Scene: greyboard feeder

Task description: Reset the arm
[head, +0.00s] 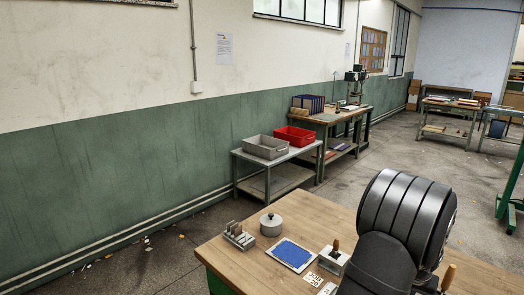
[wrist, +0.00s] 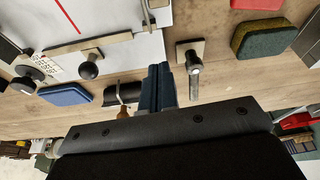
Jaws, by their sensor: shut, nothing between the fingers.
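My gripper (wrist: 160,72) shows in the wrist view as two dark blue fingers pressed together, shut and empty, above the wooden table (wrist: 215,92). In the head view my dark arm covers the right part of the table (head: 330,212), and the fingers are hidden. Close around the fingers in the wrist view are a metal rod on a small plate (wrist: 194,66) to the right and a black cylindrical tool (wrist: 122,93) to the left. I cannot tell how high the fingers are above the table.
The wrist view shows a black knob (wrist: 90,67), a blue pad (wrist: 67,95), a white board (wrist: 120,57) and a green-yellow sponge (wrist: 263,38). The head view shows a round lidded pot (head: 271,226), a slotted block (head: 239,238) and a blue-topped plate (head: 291,254).

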